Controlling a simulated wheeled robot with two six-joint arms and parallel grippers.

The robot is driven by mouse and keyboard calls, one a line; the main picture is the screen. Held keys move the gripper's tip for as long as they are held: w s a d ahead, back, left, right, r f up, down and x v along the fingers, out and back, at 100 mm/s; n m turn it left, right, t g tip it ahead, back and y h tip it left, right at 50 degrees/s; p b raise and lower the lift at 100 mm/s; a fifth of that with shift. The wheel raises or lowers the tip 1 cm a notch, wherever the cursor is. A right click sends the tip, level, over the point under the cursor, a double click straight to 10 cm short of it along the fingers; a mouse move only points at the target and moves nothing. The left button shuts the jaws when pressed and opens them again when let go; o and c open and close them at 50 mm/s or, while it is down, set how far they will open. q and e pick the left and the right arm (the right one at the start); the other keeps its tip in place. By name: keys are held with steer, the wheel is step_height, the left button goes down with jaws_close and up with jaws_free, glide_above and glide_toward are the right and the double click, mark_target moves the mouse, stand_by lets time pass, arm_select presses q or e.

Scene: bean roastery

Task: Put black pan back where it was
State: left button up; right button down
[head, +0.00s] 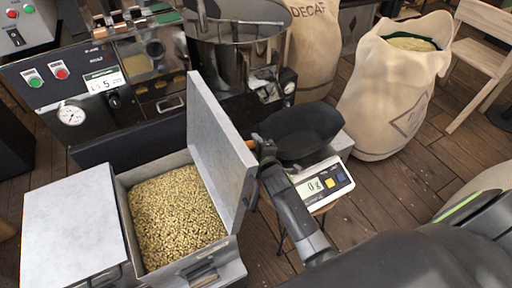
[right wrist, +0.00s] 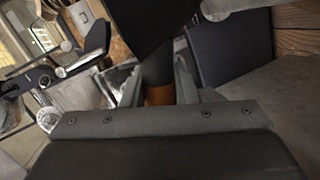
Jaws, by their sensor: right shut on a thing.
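The black pan (head: 302,130) is right of centre in the head view, over the back of the white scale (head: 336,183), whose display reads 0 g. I cannot tell whether the pan touches the scale. My right gripper (head: 262,150) is shut on the pan's handle, at the pan's left side. In the right wrist view the dark handle (right wrist: 157,72) with its orange-brown band (right wrist: 158,95) runs between the two fingers. The pan hides most of the scale's platform. My left gripper is not in view.
A metal bin (head: 125,215) of pale beans stands at left with its lid (head: 215,135) raised, close beside my right gripper. The roaster panel (head: 85,80) and a round steel drum (head: 215,50) are behind. Bean sacks (head: 385,100) and a wooden chair (head: 485,50) stand at right.

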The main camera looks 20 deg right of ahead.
steer(key=shift+f, duration=0.15)
steer(key=shift+f, duration=0.1)
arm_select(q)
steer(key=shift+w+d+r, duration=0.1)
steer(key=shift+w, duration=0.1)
arm_select(e)
steer(key=c, duration=1.1)
jaws_free()
steer(key=shift+c, duration=0.2)
steer(key=shift+s+r, duration=0.15)
steer(key=shift+r, duration=0.05)
arm_select(q)
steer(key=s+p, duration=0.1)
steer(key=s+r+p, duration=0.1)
steer(key=p, duration=0.1)
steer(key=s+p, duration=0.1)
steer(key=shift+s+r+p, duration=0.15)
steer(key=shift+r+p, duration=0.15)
steer(key=shift+p, duration=0.1)
arm_select(e)
steer(key=v, duration=1.1)
steer(key=shift+s, duration=0.35)
